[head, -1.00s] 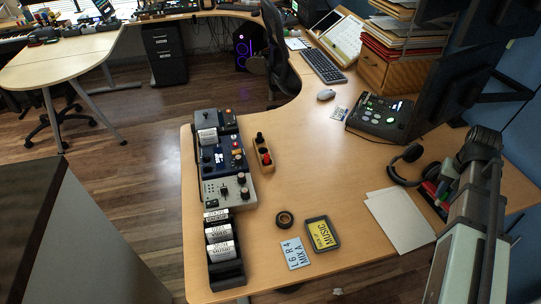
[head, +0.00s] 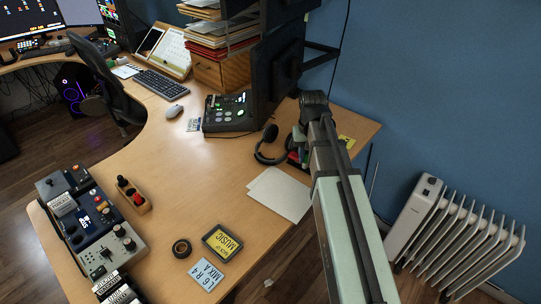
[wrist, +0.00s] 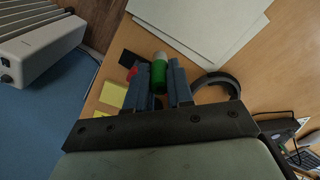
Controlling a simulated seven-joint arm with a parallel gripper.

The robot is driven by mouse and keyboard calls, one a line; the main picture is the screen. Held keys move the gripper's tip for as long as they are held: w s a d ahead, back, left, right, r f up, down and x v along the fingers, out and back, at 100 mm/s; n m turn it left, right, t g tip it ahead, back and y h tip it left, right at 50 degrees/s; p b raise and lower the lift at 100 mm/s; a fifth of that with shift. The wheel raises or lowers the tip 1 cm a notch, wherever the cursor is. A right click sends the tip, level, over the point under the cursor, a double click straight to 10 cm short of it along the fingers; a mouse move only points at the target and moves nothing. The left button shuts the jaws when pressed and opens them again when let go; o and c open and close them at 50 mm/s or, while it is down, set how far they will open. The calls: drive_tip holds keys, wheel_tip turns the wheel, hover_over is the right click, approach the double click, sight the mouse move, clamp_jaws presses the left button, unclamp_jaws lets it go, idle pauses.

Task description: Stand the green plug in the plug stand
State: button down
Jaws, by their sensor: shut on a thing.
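The green plug (wrist: 158,75), with a pale end, sits between the two blue-grey fingers of my gripper (wrist: 160,84) in the wrist view. The gripper is shut on it, above the desk beside the headphones. In the head view my arm hides the plug and most of the gripper. The plug stand (head: 144,208) looks to be the small wooden block at the left of the desk in the head view. It holds a black plug (head: 122,182) and a red plug (head: 138,199). It is well left of my gripper.
Headphones (head: 268,150), white paper sheets (head: 280,195) and a control box (head: 227,115) lie near the gripper. The middle of the desk is clear. A radiator (head: 455,235) stands at right.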

drive_tip(key=w+a+n, duration=0.1)
drive_tip(key=w+a, duration=0.1)
drive_tip(key=a, duration=0.5)
drive_tip(key=w+a+n, duration=0.2)
drive_tip(key=w+a, duration=0.1)
drive_tip(key=a, duration=0.3)
drive_tip(key=n, duration=0.7)
approach(128, 186)
drive_tip(key=s+d, duration=0.2)
drive_tip(key=s, duration=0.1)
drive_tip(key=shift+f, duration=2.8)
drive_tip(key=shift+f, duration=0.65)
drive_tip(key=c, duration=0.9)
unclamp_jaws()
drive_tip(key=shift+r, duration=0.15)
